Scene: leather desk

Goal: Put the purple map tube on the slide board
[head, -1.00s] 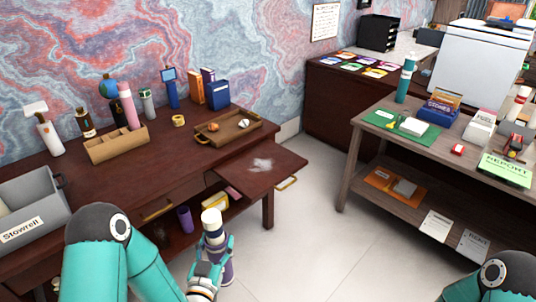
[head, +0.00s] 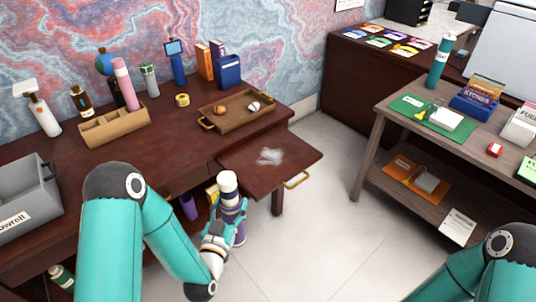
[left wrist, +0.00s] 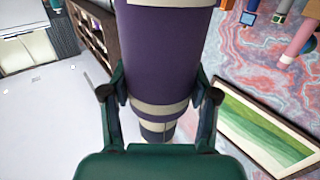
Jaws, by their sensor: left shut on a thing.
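The purple map tube (head: 240,233), with pale bands and a white cap, stands nearly upright in my left gripper (head: 229,212). The gripper is shut around it. The tube fills the middle of the left wrist view (left wrist: 165,60), between the two fingers (left wrist: 160,95). The slide board (head: 248,172) is a dark red-brown leaf pulled out from the desk, with a brass handle and a whitish patch on top. In the head view the tube is in front of the board's near left part, its cap overlapping the board's edge. My right gripper is out of view.
A wooden tray (head: 225,126) with two small balls sits on the desk behind the board. A wooden organiser (head: 115,127) stands further left. Another purple cylinder (head: 189,207) is below the desk. The side table (head: 470,145) on the right is cluttered; floor between is clear.

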